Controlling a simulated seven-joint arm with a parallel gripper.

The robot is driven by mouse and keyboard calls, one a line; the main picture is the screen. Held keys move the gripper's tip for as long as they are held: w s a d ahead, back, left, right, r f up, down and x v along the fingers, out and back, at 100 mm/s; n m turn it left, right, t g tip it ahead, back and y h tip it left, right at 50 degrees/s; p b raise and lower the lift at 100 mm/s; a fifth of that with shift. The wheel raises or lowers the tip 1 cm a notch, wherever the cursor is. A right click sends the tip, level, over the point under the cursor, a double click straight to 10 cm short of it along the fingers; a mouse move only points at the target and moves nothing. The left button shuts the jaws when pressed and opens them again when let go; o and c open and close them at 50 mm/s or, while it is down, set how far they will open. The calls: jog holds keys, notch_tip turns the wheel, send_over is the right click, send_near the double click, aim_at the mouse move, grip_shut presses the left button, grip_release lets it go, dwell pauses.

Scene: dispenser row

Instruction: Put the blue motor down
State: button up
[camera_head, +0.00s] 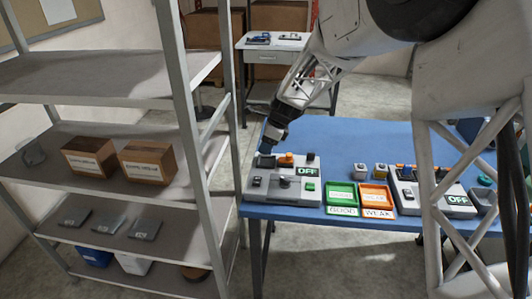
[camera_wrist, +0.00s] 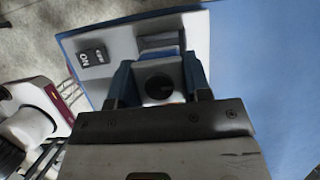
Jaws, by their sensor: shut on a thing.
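My gripper (camera_head: 269,144) is low over the left end of the grey test station (camera_head: 290,197) on the blue table. In the wrist view my gripper (camera_wrist: 160,85) has its two bluish fingers closed on either side of a pale grey body with a dark round end, which I take to be the motor (camera_wrist: 160,88).
A green tray labelled GOOD (camera_head: 342,211) and an orange tray labelled WEAK (camera_head: 377,212) lie right of the station. A second station (camera_head: 432,207) reads OFF. A metal shelf (camera_head: 183,130) rises close on the left.

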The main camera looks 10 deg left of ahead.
jog(key=shift+f, duration=1.75)
jog(key=shift+f, duration=0.25)
jog(key=o, duration=1.2)
jog(key=shift+d+r, duration=0.1)
jog(key=shift+r, duration=0.35)
jog(key=v, duration=1.1)
jog(key=shift+d+r, duration=0.15)
jog(key=shift+r, duration=0.1)
